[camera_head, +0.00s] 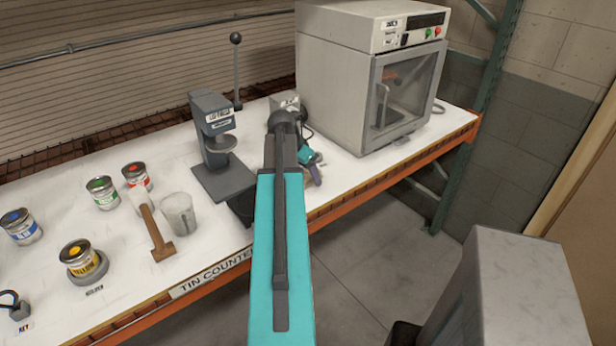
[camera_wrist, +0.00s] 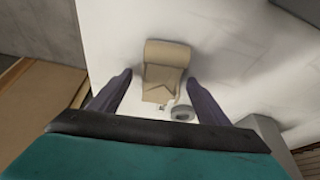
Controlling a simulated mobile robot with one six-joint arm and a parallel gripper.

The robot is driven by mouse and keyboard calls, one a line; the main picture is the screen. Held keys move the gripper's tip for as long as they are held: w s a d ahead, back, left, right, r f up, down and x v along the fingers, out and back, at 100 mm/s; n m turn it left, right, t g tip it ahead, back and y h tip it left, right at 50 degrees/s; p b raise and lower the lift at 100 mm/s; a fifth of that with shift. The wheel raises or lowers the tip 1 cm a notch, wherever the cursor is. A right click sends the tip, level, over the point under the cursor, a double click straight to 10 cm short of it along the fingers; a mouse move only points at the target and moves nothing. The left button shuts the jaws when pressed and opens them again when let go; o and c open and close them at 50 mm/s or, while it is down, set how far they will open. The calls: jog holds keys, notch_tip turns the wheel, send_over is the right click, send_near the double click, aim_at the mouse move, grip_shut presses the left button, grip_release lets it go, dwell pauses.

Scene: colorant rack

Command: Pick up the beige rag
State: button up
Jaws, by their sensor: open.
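The beige rag (camera_wrist: 166,53) shows in the wrist view as a folded piece, with a thick rolled upper part and a flatter part below it. It lies on the white counter (camera_wrist: 225,50). My gripper (camera_wrist: 158,79) is open, with one purple finger on each side of the rag's lower part. I cannot tell how far the fingers are above the counter. In the head view my gripper (camera_head: 315,170) is partly hidden behind my arm, near the counter's front edge. I cannot make out the rag clearly there.
A large grey oven-like machine (camera_head: 338,85) stands right of my gripper. A grey lever press (camera_head: 215,130) stands to the left. A small grey round object (camera_wrist: 182,113) is near the rag.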

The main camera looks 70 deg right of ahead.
aim_at(306, 174)
jog(key=shift+f, duration=0.15)
jog(key=shift+c, duration=0.4)
jog(key=c, duration=1.1)
jog(key=shift+o, duration=0.2)
jog(key=shift+r, duration=0.2)
notch_tip(306, 174, up, 10)
jog(key=b, duration=0.2)
